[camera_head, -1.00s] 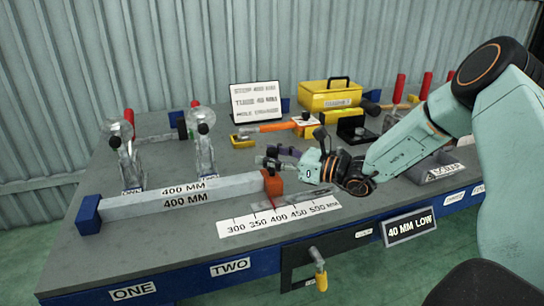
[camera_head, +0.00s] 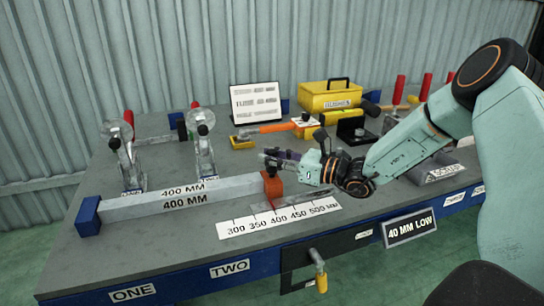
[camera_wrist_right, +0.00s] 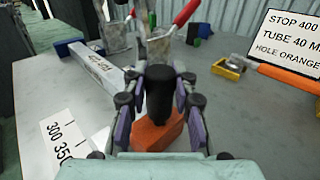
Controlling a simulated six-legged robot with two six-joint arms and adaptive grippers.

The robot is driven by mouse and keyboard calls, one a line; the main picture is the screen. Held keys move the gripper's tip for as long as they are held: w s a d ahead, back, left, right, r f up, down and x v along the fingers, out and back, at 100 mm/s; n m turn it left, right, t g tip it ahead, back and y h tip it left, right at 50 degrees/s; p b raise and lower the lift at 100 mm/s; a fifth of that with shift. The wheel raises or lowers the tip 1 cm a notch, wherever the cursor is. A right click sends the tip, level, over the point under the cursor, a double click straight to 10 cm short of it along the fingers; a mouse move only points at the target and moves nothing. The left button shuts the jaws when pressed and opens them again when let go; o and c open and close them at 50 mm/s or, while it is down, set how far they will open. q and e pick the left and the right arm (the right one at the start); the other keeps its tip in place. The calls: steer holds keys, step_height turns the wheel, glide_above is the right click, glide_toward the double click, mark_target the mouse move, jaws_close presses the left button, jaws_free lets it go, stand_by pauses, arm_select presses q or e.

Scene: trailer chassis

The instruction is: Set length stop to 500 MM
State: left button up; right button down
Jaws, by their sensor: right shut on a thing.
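The orange length stop (camera_head: 273,188) stands at the right end of the grey square tube (camera_head: 150,200), which is labelled 400 MM. The white scale (camera_head: 280,218), marked 300 to 500 MM, lies in front of it. The stop is behind the scale's middle, around the 400 mark. My right gripper (camera_head: 272,160) is at the top of the stop. In the right wrist view its fingers (camera_wrist_right: 160,112) are closed around a black knob (camera_wrist_right: 160,92) above the orange stop (camera_wrist_right: 158,134). The fingers partly hide the stop. My left gripper is not in view.
Two toggle clamps (camera_head: 204,155) stand behind the tube, and a blue end block (camera_head: 88,215) is at its left end. A sign (camera_head: 255,103), an orange-handled tool (camera_head: 275,127) and a yellow box (camera_head: 330,97) are farther back.

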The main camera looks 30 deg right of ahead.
steer(key=s+d, duration=0.2)
steer(key=d, duration=0.8)
steer(key=shift+p, duration=0.4)
steer(key=shift+s, duration=0.1)
steer(key=c, duration=1.1)
jaws_free()
steer(key=shift+s+d, duration=0.15)
steer(key=shift+o, duration=0.2)
steer(key=shift+r, duration=0.1)
step_height(320, 180, up, 10)
